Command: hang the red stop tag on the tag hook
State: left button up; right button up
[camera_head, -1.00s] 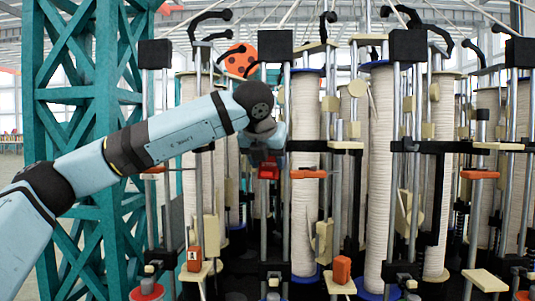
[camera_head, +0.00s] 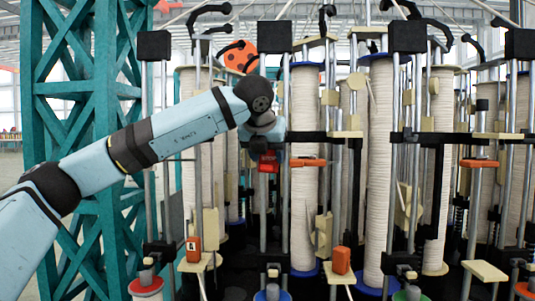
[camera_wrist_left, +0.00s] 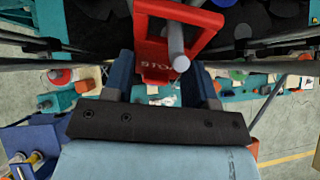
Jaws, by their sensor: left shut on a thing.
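The red stop tag (camera_wrist_left: 157,58) is a red frame with white lettering, held between the blue fingers of my left gripper (camera_wrist_left: 164,88) in the left wrist view. In the head view the tag (camera_head: 268,162) is a small red patch just below my left gripper (camera_head: 264,147), among the machine's posts. A grey round-ended rod (camera_wrist_left: 177,48) lies across the tag's opening in the wrist view. I cannot tell whether it passes through it or touches it. I cannot make out the tag hook for certain. My right gripper is not in view.
Tall cream rope spools (camera_head: 304,210) and metal posts crowd around and behind the gripper. An orange bar (camera_head: 308,162) is close to its right. A teal lattice column (camera_head: 85,130) stands at the left, behind my arm.

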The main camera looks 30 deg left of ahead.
pick_arm(q)
jog(key=o, duration=1)
jog(key=b+v, duration=0.2)
jog(key=v, duration=1.2)
jog(key=shift+w+b, duration=0.1)
jog(key=shift+b, duration=0.2)
jog(key=shift+f, duration=0.1)
